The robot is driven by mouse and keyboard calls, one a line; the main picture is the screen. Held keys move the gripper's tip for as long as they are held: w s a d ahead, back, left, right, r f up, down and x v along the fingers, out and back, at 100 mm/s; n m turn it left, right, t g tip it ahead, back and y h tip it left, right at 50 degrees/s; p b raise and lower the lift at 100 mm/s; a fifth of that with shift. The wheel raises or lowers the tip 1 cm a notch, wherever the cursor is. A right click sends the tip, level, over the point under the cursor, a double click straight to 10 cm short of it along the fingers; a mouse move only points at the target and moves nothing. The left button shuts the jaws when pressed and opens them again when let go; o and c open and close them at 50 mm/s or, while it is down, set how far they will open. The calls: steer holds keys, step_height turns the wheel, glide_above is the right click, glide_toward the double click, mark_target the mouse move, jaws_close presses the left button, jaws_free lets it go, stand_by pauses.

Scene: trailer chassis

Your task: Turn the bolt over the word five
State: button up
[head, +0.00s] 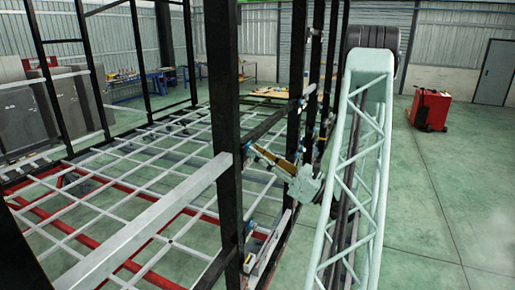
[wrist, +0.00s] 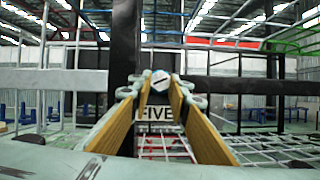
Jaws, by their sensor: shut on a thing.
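In the wrist view, a round bolt head (wrist: 161,82) with a pale face and a reddish mark sits between the tips of my gripper (wrist: 161,88). The yellow-padded fingers close on its two sides. Just below it, the word FIVE (wrist: 160,114) reads in black on a white label, partly framed by the fingers. A dark upright post (wrist: 125,45) stands behind. In the head view, my gripper (head: 256,150) reaches left to the black post of the frame; the bolt and the label cannot be made out there.
Black posts (head: 225,110) and a pale horizontal beam (head: 130,225) of the chassis stand close to my gripper. A white grid floor with red rails (head: 150,268) lies beyond. A red cart (head: 430,110) stands at the right on open green floor.

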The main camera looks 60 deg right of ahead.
steer(key=shift+s+a+r+m+g+h+b, duration=0.15)
steer(key=shift+m+g+h+b, duration=0.55)
steer(key=shift+m, duration=2.65)
steer(key=shift+w+a+r+m+g+h+b, duration=0.15)
steer(key=shift+m+g+h, duration=1)
steer(key=shift+m, duration=2.25)
steer(key=shift+s+a+r+m+g+h+b, duration=0.15)
steer(key=shift+r+m+g+h+b, duration=0.2)
steer(key=shift+m+h, duration=2.1)
steer(key=shift+d+f+m+y, duration=0.1)
steer(key=shift+f+m+y, duration=0.05)
steer(key=shift+m+y, duration=0.9)
steer(key=o, duration=0.9)
steer(key=shift+s, duration=0.15)
steer(key=shift+f+n+t+h, duration=0.15)
steer(key=shift+n+t+h, duration=0.2)
steer(key=shift+n, duration=0.7)
